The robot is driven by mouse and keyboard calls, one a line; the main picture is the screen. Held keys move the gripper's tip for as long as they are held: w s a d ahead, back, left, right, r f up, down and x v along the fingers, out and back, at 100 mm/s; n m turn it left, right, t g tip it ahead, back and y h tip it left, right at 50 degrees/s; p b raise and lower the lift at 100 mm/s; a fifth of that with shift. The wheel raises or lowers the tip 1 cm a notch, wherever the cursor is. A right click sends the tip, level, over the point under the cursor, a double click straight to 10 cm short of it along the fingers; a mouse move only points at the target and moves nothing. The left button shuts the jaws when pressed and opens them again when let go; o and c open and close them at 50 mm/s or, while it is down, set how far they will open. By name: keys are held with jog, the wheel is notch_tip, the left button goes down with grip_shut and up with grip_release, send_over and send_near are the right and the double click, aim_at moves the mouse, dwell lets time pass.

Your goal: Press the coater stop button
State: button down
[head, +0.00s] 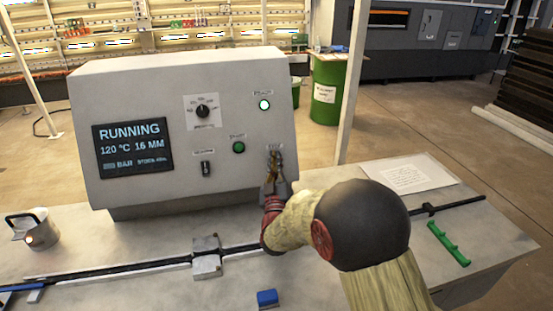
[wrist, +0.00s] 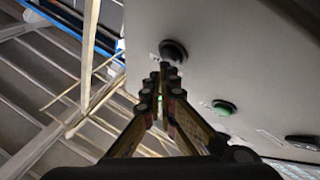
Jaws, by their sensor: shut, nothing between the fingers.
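The grey control box (head: 130,85) stands on the bench, its panel facing me. My gripper (head: 273,168) is shut and empty at the panel's lower right, under a small label. It hides the stop button there in the head view. In the wrist view a dark round button (wrist: 174,50) sits just beyond the fingertips of my gripper (wrist: 164,72); its colour is in shadow. I cannot tell whether the tips touch it. The display (head: 133,147) reads RUNNING, 120 °C, 16 MM. A lamp (head: 264,105) at the upper right glows.
A green button (head: 239,147) lies left of my gripper, with a black switch (head: 206,168) and a black knob (head: 203,112) further left. A rail with a metal block (head: 206,262) runs along the bench front. A paper sheet (head: 409,179) and green handle (head: 448,243) lie right.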

jog(key=shift+w+a+f+b, duration=0.1)
jog(key=shift+w+f+b, duration=0.2)
jog(key=shift+w+b, duration=0.2)
dwell(0.6)
jog(key=shift+s+r, duration=0.1)
jog(key=shift+s, duration=0.05)
jog(key=shift+s+d+r, duration=0.2)
jog(key=shift+s+r, duration=0.15)
jog(key=shift+s, duration=0.35)
jog(key=s, duration=0.1)
jog(key=s+r, duration=0.1)
jog(key=s, duration=0.1)
jog(key=s+d+r, duration=0.1)
jog(key=shift+s+r, duration=0.15)
jog(key=shift+s, duration=0.05)
dwell(0.4)
jog(key=shift+a, duration=0.1)
dwell(0.4)
